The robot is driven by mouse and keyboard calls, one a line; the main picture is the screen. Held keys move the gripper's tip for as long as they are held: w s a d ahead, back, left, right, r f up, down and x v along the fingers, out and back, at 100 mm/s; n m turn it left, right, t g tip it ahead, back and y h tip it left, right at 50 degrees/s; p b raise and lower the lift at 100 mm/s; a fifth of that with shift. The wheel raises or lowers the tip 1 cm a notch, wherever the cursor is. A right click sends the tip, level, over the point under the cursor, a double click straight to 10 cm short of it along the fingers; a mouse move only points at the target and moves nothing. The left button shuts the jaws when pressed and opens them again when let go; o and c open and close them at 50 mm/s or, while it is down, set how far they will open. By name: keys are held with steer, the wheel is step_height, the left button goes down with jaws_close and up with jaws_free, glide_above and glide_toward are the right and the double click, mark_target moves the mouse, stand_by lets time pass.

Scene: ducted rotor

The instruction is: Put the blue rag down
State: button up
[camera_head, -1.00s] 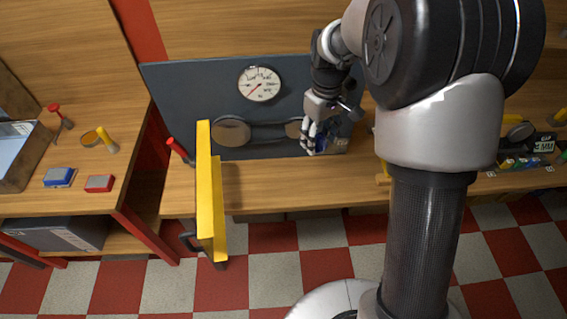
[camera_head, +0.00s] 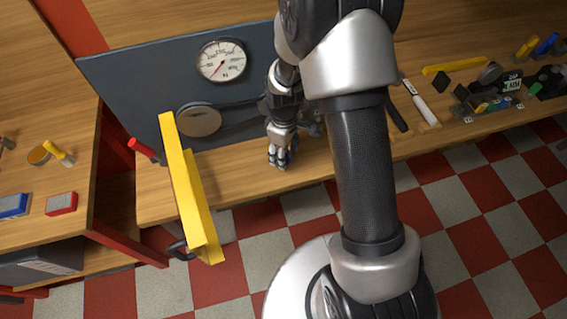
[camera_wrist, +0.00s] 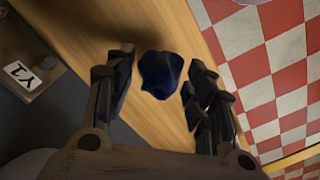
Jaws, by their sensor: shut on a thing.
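The blue rag (camera_wrist: 162,74) is a dark blue crumpled lump between the fingers of my gripper (camera_wrist: 155,88) in the wrist view. My gripper is shut on it, with the wooden bench top below. In the head view my gripper (camera_head: 279,163) points down over the bench (camera_head: 232,178), in front of the grey panel. Only a small bit of blue (camera_head: 289,160) shows at the fingers there; the rest is hidden. I cannot tell whether the rag touches the wood.
The grey panel (camera_head: 130,95) with a round gauge (camera_head: 222,61) stands behind. A yellow upright part (camera_head: 187,190) juts out at the bench's front left. Tools and small parts lie to the right. Bare wood lies left of my gripper; the checkered floor is beyond the front edge.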

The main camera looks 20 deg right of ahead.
steer(key=shift+f+b, duration=0.6)
steer(key=shift+f, duration=2.05)
steer(key=shift+f, duration=0.15)
steer(key=o, duration=1)
steer(key=shift+c, duration=0.2)
